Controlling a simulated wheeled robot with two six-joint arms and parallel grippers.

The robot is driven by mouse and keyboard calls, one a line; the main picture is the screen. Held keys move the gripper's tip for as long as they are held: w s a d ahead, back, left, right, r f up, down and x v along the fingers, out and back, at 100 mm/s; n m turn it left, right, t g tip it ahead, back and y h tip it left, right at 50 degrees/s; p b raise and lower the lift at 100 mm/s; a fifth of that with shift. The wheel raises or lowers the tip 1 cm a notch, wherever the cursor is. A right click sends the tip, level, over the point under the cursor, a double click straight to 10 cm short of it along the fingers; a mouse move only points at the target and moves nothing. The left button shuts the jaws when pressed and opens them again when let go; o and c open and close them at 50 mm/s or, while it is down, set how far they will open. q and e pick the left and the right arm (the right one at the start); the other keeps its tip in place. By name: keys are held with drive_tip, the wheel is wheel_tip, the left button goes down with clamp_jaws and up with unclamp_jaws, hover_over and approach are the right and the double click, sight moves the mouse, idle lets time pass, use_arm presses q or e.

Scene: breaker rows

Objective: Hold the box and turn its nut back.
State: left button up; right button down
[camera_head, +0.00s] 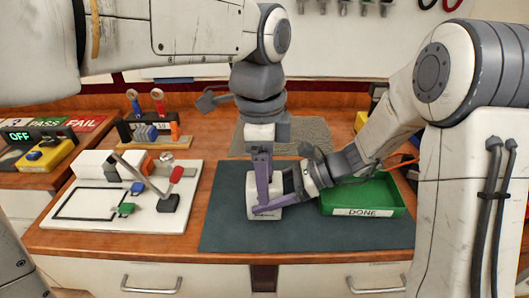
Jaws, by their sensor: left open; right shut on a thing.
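The pale box (277,190) stands on the dark green mat (350,234) in the middle of the table, mostly covered by my grippers. My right gripper (277,207) comes in from the right, low over the mat, and is shut on the box, with a purple finger across its front. My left gripper (262,182) points straight down from above, open, its purple fingers at the top of the box. The nut is hidden behind the fingers, so I cannot tell whether they touch it.
A green tray marked DONE (363,212) stands right of the box. A white board with a lever and coloured parts (120,205) lies at the left. Behind are a tool rack (152,132), an OFF display (20,136) and a grey mat (308,135). The front of the dark mat is clear.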

use_arm(q)
drive_tip(key=w+r+m, duration=0.7)
drive_tip(key=r+m, duration=0.1)
drive_tip(key=m, duration=0.1)
drive_tip(key=shift+y, duration=0.3)
drive_tip(key=f, duration=1.1)
drive_tip(key=shift+w+a+f, duration=0.1)
drive_tip(key=shift+w+f, duration=0.1)
drive_tip(key=shift+f, duration=0.05)
clamp_jaws()
